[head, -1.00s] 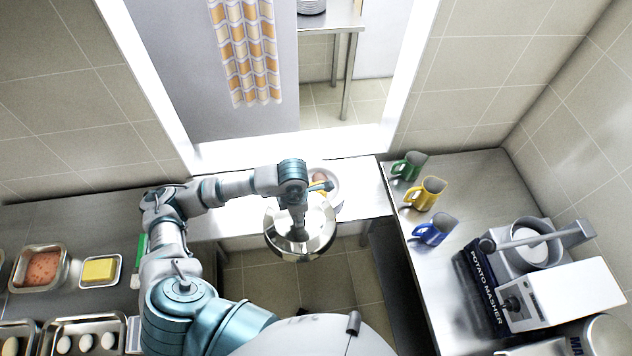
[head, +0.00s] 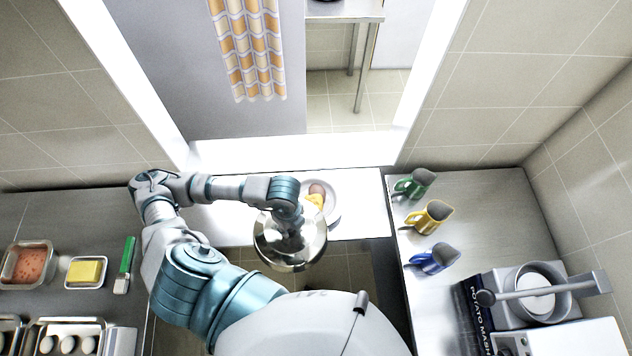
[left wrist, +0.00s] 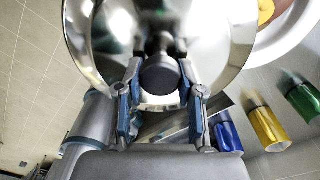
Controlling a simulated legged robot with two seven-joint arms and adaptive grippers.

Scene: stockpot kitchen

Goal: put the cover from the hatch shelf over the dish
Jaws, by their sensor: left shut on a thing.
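The cover (head: 306,252) is a shiny round steel dome. My left gripper (head: 286,222) is shut on its dark knob, which shows between the fingers in the left wrist view (left wrist: 160,78). The cover hangs at the front edge of the hatch shelf (head: 358,205), partly in front of the dish. The dish (head: 332,204) is a white plate with yellow and brown food on it, on the shelf. In the left wrist view the plate (left wrist: 282,38) lies at the upper right, beside the cover. My right gripper is not in view.
The left counter holds trays of food (head: 27,264) and a green-handled brush (head: 125,265). A patterned cloth (head: 250,50) hangs in the hatch.

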